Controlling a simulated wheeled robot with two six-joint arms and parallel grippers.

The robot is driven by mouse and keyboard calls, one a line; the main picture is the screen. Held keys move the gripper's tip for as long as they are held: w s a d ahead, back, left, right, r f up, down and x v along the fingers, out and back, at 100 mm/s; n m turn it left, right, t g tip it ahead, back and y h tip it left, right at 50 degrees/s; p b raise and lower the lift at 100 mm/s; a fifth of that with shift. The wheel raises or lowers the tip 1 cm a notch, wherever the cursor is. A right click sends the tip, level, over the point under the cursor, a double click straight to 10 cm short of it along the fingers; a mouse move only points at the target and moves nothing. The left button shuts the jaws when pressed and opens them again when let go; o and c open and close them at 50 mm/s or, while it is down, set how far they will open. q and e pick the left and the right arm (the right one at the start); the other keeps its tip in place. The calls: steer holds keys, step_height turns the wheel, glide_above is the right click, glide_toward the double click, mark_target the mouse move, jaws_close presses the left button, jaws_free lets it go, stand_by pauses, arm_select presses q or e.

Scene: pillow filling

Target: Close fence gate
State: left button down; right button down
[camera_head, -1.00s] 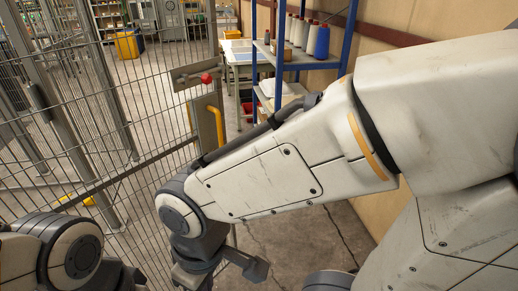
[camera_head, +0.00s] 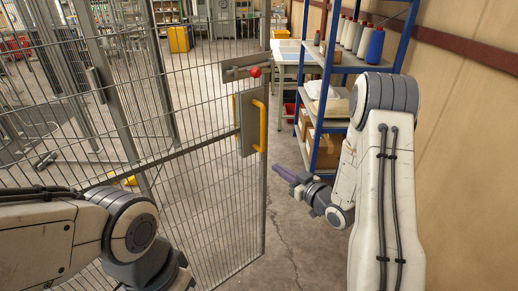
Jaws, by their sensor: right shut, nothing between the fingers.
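The fence gate (camera_head: 200,190) is a grey wire-mesh panel in the middle of the head view. Its free edge is a grey upright with open floor to its right. A latch plate (camera_head: 243,70) with a red knob (camera_head: 255,72) sits near the top of that edge. A yellow handle (camera_head: 262,122) is below it. My right gripper (camera_head: 284,172) is shut and empty. In the picture it lies just right of the gate edge, below the handle, and no contact shows. My left arm (camera_head: 110,235) crosses in front of the lower mesh; its gripper is out of view.
A blue-framed shelf (camera_head: 326,110) with thread cones and boxes stands right of the gate, beside a beige wall (camera_head: 460,90). Bare concrete floor (camera_head: 290,235) lies between gate and shelf. More fence panels and a yellow bin (camera_head: 179,39) are behind the mesh.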

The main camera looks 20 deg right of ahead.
steer(key=w+a+p, duration=0.1)
steer(key=w+p, duration=0.1)
steer(key=w, duration=0.4)
steer(key=w+a+t+p, duration=0.1)
steer(key=w+p, duration=0.1)
steer(key=w, duration=0.4)
steer(key=shift+w+a+r+m+p, duration=0.2)
steer(key=shift+a+r+m+p, duration=0.1)
steer(key=shift+a+p, duration=0.1)
